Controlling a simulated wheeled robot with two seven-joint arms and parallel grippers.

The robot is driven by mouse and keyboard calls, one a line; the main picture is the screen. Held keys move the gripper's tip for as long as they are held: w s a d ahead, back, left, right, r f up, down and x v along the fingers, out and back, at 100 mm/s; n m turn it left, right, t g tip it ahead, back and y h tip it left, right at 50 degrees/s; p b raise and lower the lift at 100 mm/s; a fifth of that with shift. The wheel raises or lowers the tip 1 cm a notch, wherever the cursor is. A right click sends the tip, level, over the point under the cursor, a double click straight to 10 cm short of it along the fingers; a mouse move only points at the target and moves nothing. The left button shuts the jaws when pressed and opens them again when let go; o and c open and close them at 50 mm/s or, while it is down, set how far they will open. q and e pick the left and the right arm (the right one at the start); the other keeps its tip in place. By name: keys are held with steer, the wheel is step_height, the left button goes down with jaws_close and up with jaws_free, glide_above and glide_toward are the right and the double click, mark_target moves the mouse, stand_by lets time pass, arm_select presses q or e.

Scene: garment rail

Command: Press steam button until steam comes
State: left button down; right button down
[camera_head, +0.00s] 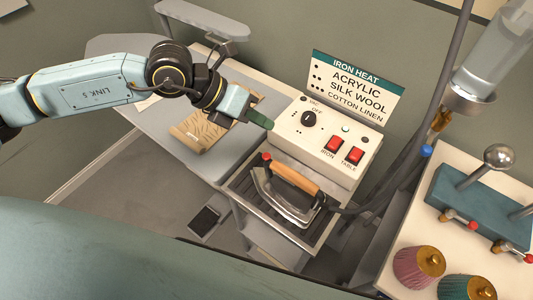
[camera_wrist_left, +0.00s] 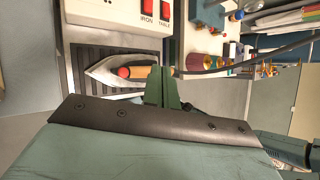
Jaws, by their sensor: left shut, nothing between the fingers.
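The iron (camera_head: 286,204) has a metal body and a wooden handle (camera_head: 296,178), and rests on a dark ribbed stand beside the control box (camera_head: 318,140). A small red button (camera_head: 266,157) sits at one end of the handle; it also shows in the wrist view (camera_wrist_left: 123,72). The air around the iron looks clear. My left gripper (camera_head: 261,119) is shut and empty, at the box's left edge and above the iron in the picture, apart from the red button. Its green fingers (camera_wrist_left: 170,88) show in the wrist view. My right gripper is not in view.
The box carries a black knob (camera_head: 309,119) and red switches marked IRON (camera_head: 333,144) and TABLE (camera_head: 355,155). A pale ironing board (camera_head: 165,145) with a tan folded cloth (camera_head: 203,130) lies left. A dark cable (camera_head: 400,170) hangs right. A sign (camera_head: 350,90) stands behind.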

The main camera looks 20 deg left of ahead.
arm_select(q)
step_height(320, 180, down, 8)
steer(key=b, duration=0.5)
steer(key=shift+f, duration=0.25)
steer(key=shift+b, duration=0.3)
stand_by(1.3)
steer(key=shift+f+b, duration=0.4)
steer(key=shift+f+b, duration=0.4)
steer(key=shift+f, duration=0.05)
stand_by(0.6)
steer(key=shift+r, duration=0.1)
steer(key=shift+r+p, duration=0.55)
steer(key=shift+r, duration=0.2)
steer(key=shift+r+p, duration=1.6)
steer(key=shift+r, duration=0.95)
